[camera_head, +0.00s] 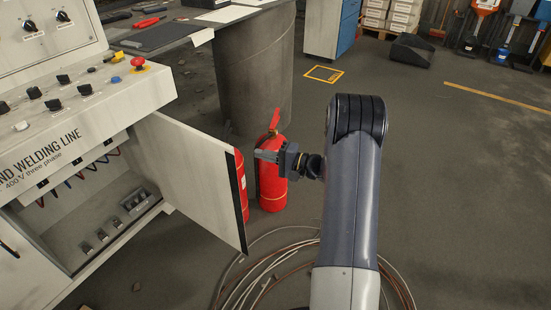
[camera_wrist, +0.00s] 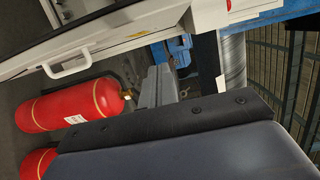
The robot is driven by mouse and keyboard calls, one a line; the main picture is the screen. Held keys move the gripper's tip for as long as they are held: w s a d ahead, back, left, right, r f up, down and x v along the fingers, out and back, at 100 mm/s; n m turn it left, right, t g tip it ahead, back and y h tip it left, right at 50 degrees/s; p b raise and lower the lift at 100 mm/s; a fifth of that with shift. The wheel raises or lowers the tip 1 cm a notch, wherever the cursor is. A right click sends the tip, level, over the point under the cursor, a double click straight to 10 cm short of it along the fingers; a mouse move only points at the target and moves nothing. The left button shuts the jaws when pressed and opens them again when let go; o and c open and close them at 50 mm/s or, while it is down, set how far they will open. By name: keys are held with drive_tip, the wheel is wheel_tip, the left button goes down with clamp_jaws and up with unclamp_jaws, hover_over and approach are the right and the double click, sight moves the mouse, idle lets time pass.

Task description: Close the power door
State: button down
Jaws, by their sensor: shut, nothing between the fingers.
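The power door (camera_head: 195,170) is a flat pale panel on the welding-line cabinet (camera_head: 60,130). It stands wide open in the head view, swung out to the right, with a dark free edge. The compartment behind it shows switches and coloured wires. My gripper (camera_head: 258,156) is shut and empty. It lies just right of the door's free edge, pointing left; I cannot tell whether it touches the door. In the wrist view my gripper's grey fingers (camera_wrist: 158,88) are near the middle, with a white handle (camera_wrist: 67,62) at upper left.
Two red fire extinguishers stand behind the door; one (camera_head: 272,185) is beside my gripper, the other (camera_head: 241,187) partly hidden. Coiled hoses (camera_head: 262,275) lie on the floor below. A table with a round dark base (camera_head: 254,80) stands behind.

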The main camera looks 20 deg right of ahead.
drive_tip(key=shift+a+b, duration=0.4)
drive_tip(key=shift+a, duration=2.6)
